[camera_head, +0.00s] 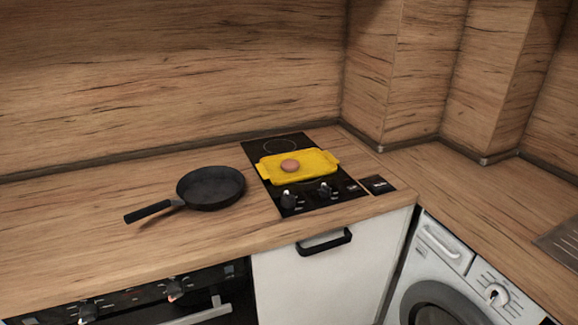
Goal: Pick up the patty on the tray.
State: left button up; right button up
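A small round brown patty (290,165) lies on the left part of a yellow tray (318,167). The tray has a handle at each end and rests on the black cooktop (284,202). Neither of my grippers shows in the head view.
A black frying pan (211,188) stands on the wooden counter left of the cooktop, its handle (148,212) pointing to the lower left. Knobs (289,196) line the cooktop's front. A small black panel (378,185) lies to its right. The counter's left part is clear.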

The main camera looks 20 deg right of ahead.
aim_at(287, 165)
jog(key=z, duration=0.7)
